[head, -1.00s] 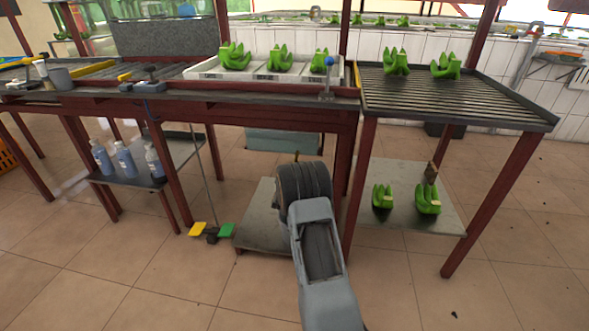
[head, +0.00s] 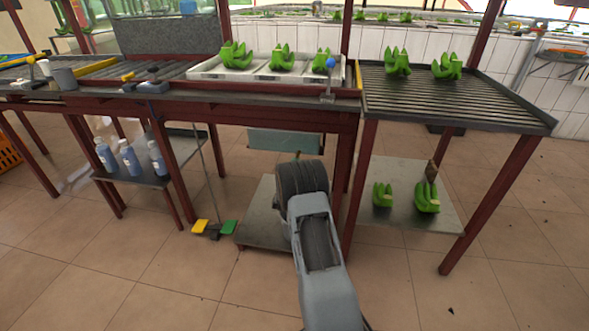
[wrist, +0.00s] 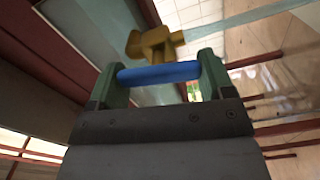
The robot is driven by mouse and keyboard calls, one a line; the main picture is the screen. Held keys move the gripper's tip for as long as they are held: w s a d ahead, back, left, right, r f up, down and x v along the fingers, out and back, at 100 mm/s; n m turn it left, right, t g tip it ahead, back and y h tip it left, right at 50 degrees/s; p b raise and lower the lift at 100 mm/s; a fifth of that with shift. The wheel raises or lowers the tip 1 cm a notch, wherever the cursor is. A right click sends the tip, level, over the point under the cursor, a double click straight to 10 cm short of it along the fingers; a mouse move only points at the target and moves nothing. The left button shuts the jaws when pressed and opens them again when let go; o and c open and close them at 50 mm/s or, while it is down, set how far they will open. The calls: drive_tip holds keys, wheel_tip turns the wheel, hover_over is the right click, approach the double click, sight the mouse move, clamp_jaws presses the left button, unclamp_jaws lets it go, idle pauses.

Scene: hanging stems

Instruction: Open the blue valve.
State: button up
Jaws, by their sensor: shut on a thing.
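The blue valve handle (wrist: 158,73) is a straight bar that lies nearly level across the middle of the wrist view. A brass valve body (wrist: 155,44) shows just beyond it. My gripper (wrist: 161,76) is shut on the blue handle, with one green finger at each end of the bar. In the head view my own arm reaches under the bench and hides the gripper and the handle.
A teal tank (head: 270,141) hangs under the bench, above a low grey shelf (head: 262,228). Red legs stand on both sides of my arm. Blue bottles (head: 129,157) are at the left, and green bananas (head: 427,197) at the right. The front floor is clear.

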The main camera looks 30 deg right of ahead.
drive_tip(key=shift+f+n, duration=0.15)
drive_tip(key=shift+n, duration=0.95)
drive_tip(key=o, duration=0.9)
drive_tip(key=p+v, duration=0.3)
drive_tip(key=v, duration=1.1)
drive_tip(key=shift+p, duration=0.4)
